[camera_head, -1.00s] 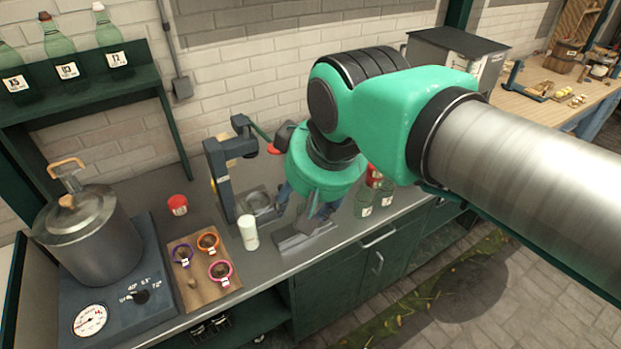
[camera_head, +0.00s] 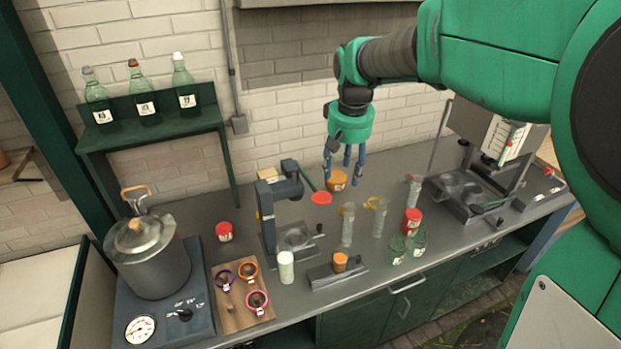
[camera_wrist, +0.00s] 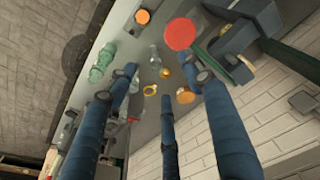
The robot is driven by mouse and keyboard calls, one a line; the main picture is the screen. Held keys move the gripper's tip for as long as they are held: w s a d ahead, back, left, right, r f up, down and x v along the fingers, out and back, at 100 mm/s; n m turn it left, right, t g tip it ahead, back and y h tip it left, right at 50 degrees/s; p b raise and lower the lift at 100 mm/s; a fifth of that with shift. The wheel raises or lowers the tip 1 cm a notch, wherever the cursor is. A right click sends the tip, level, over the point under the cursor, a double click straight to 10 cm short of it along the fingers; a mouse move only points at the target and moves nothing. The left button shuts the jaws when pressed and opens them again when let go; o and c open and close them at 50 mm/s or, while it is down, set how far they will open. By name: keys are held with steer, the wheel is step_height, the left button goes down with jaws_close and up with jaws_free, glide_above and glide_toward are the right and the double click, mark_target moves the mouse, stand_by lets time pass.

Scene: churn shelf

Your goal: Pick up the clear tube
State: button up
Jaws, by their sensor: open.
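Clear tubes stand upright on the dark counter: one (camera_head: 347,226) behind the small block, a second (camera_head: 379,218) beside a yellow ring, and a third (camera_head: 413,192) farther right. I cannot tell which one the task names. My gripper (camera_head: 346,176) hangs above the back of the counter, behind and above the tubes, its blue fingers spread and empty. An orange-brown jar (camera_head: 336,180) shows just behind the fingertips. In the wrist view, the open fingers (camera_wrist: 168,84) frame the counter, and a clear tube (camera_wrist: 155,58) shows beyond them.
A stand with a red disc (camera_head: 321,198) is left of the tubes. Green glass jars (camera_head: 397,250) and a red-lidded jar (camera_head: 412,221) stand at front right. A block with an orange cap (camera_head: 340,262) lies in front. A machine (camera_head: 470,190) stands at right.

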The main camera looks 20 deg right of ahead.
steer(key=w+d+f+g+p, duration=0.2)
steer(key=w+d+f+p, duration=0.35)
steer(key=w+d, duration=0.35)
glide_above(350, 216)
steer(key=w+d, duration=0.1)
steer(key=w, duration=0.1)
step_height(350, 216, down, 15)
steer(key=shift+s+f+m+b, duration=0.15)
steer(key=shift+m+b, duration=0.2)
steer(key=shift+m, duration=0.05)
steer(key=shift+f, duration=0.1)
step_height(350, 216, down, 8)
steer(key=shift+f, duration=0.2)
steer(key=shift+a+f+b, duration=0.15)
steer(key=shift+f+b, duration=0.25)
steer(key=shift+f, duration=2.2)
